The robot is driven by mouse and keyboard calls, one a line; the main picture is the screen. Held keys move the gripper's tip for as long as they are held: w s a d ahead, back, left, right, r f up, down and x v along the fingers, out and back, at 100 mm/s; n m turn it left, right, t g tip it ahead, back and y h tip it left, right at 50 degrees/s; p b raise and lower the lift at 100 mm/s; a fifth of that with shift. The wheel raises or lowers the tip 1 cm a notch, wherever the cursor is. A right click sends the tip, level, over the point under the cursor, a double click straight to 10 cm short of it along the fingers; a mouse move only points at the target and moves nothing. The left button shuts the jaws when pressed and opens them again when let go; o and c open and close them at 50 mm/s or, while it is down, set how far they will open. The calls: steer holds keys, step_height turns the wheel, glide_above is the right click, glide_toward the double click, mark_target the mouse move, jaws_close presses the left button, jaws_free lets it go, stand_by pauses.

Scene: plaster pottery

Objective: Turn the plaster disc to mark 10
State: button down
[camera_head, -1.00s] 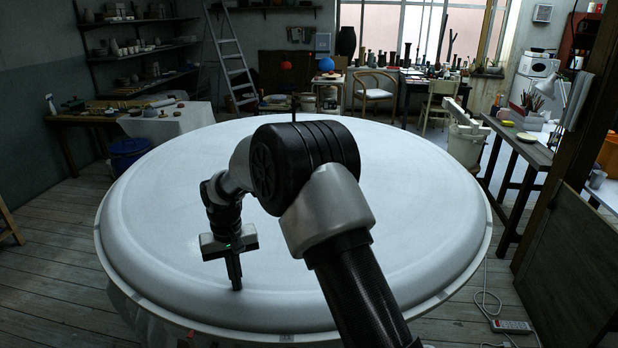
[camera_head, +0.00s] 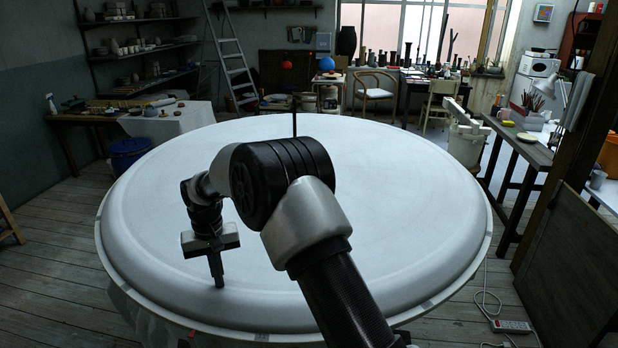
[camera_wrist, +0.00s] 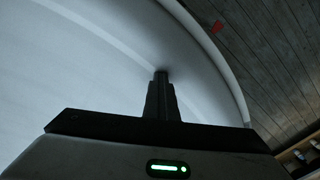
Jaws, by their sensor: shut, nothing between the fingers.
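The white plaster disc (camera_head: 370,210) is wide and round with a raised rim and fills the middle of the head view. My gripper (camera_head: 219,285) is shut and empty, pointing down at the disc's near-left rim. In the wrist view the shut fingertips (camera_wrist: 161,73) meet the pale disc surface (camera_wrist: 100,70) near its edge; whether they touch it or hover just above I cannot tell. A thin dark upright rod (camera_head: 294,118) shows behind my arm. I cannot read any mark numbers. My arm hides part of the disc's near side.
A wooden floor (camera_head: 50,270) surrounds the disc. A workbench (camera_head: 530,150) stands at right, with a white power strip (camera_head: 511,326) and cable on the floor. A blue bucket (camera_head: 128,152) stands at left. A stepladder (camera_head: 232,60) and chairs are at the back.

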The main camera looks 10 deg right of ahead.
mark_target(190, 276)
steer(key=shift+w+a+f, duration=0.2)
steer(key=shift+w+a, duration=0.15)
steer(key=shift+a, duration=0.4)
steer(key=shift+w+a+f+p, duration=0.1)
steer(key=shift+w+a+p, duration=0.3)
steer(key=shift+a, duration=0.55)
steer(key=shift+w+a+f+p, duration=0.1)
steer(key=shift+w+a+p, duration=0.15)
steer(key=shift+w+a, duration=0.45)
steer(key=shift+w+a+p, duration=0.25)
steer(key=shift+a+p, duration=0.05)
steer(key=shift+a, duration=0.85)
steer(key=shift+w+a+r, duration=0.2)
steer(key=shift+w+a, duration=0.1)
steer(key=shift+a, duration=0.15)
steer(key=shift+w+a+f+p, duration=0.1)
steer(key=shift+w+a+p, duration=0.2)
steer(key=shift+a, duration=0.2)
steer(key=shift+s+d, duration=0.15)
steer(key=shift+s, duration=0.05)
